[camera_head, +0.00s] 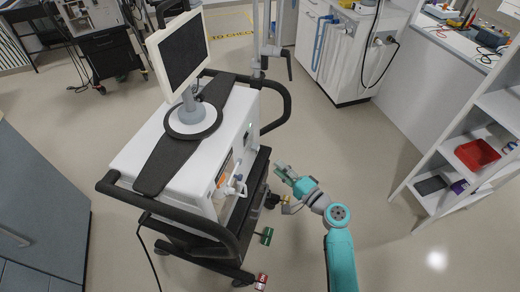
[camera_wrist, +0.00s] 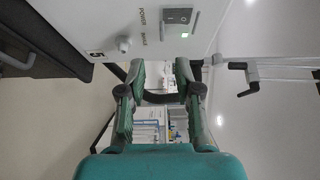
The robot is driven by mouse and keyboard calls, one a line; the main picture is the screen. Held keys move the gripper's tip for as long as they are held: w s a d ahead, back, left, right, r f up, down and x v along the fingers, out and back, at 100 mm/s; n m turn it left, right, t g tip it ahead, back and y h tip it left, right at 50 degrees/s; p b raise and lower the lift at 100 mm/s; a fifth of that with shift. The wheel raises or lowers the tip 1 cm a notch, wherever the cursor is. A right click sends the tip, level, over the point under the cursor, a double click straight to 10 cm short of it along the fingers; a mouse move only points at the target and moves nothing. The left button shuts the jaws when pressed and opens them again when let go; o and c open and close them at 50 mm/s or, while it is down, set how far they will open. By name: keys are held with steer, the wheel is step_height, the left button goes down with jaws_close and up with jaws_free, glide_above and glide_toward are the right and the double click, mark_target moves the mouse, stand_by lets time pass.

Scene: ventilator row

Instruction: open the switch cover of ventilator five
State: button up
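A white ventilator (camera_head: 185,155) with a monitor (camera_head: 180,52) stands on a dark wheeled cart at the left centre of the head view. In the wrist view its white panel (camera_wrist: 150,20) carries POWER lettering, a dark rocker switch (camera_wrist: 178,15) in a grey surround, a small lit green spot (camera_wrist: 184,35) and a pale knob (camera_wrist: 123,43). I cannot clearly tell a cover apart from the switch surround. My gripper (camera_head: 287,175) is beside the ventilator's right side. In the wrist view my gripper (camera_wrist: 161,73) is open and empty, its fingertips apart, near the panel's edge.
The cart's black handle (camera_head: 170,212) and lower base stick out near my arm. White shelving (camera_head: 465,165) with a red tray (camera_head: 477,154) stands at the right. A grey cabinet (camera_head: 35,200) is at the left.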

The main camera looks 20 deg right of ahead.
mark_target(251, 140)
steer(key=x, duration=1.1)
steer(key=shift+d+r, duration=0.1)
jaws_close()
